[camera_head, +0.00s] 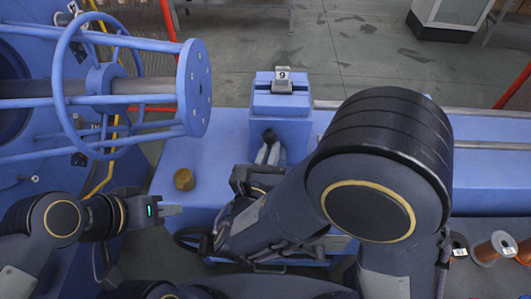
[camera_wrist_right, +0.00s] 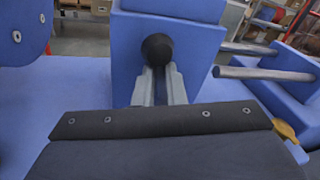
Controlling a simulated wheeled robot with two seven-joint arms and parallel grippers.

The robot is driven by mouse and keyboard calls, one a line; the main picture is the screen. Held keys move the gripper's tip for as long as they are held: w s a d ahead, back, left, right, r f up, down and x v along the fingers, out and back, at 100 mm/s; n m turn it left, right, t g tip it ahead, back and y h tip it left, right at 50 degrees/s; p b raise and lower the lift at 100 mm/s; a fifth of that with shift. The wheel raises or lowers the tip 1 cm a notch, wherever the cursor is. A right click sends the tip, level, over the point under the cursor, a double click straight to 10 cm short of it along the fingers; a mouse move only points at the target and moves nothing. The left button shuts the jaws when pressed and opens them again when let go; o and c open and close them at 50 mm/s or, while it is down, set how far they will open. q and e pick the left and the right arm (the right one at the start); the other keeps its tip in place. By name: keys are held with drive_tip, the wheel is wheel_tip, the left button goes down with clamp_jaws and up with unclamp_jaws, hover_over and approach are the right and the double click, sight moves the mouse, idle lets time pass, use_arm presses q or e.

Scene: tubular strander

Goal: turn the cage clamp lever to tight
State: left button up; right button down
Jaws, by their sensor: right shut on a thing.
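The clamp lever shows as a black ball knob (camera_head: 269,136) on the front of a blue block (camera_head: 282,102). In the right wrist view the same knob (camera_wrist_right: 157,48) stands just beyond my fingertips, in front of the blue block (camera_wrist_right: 190,65). My right gripper (camera_head: 268,152) is shut on the lever at the knob; its two grey fingers (camera_wrist_right: 159,82) lie close together.
A blue cage with a ring and end disc (camera_head: 197,88) reaches in from the left. A brass knob (camera_head: 183,179) stands on the blue bed. Rails (camera_head: 480,142) run right; copper spools (camera_head: 493,250) sit lower right.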

drive_tip(key=d+m+b, duration=0.1)
drive_tip(key=d+r+m+b, duration=0.1)
drive_tip(key=m, duration=0.1)
drive_tip(key=shift+w+m+y, duration=0.1)
drive_tip(key=shift+m+y, duration=0.2)
drive_tip(key=d+m+b, duration=0.1)
drive_tip(key=m+b, duration=0.1)
drive_tip(key=d+m+g+y+b, duration=0.1)
drive_tip(key=d+m+b, duration=0.1)
drive_tip(key=b, duration=0.1)
drive_tip(key=shift+f+b, duration=0.2)
drive_tip(key=shift+b, duration=0.1)
drive_tip(key=shift+m, duration=0.3)
drive_tip(key=c, duration=1.6)
unclamp_jaws()
drive_tip(key=shift+o, duration=0.5)
drive_tip(key=shift+d+f+y, duration=0.15)
drive_tip(key=shift+y, duration=0.15)
drive_tip(key=v, duration=0.7)
drive_tip(key=shift+s, duration=0.4)
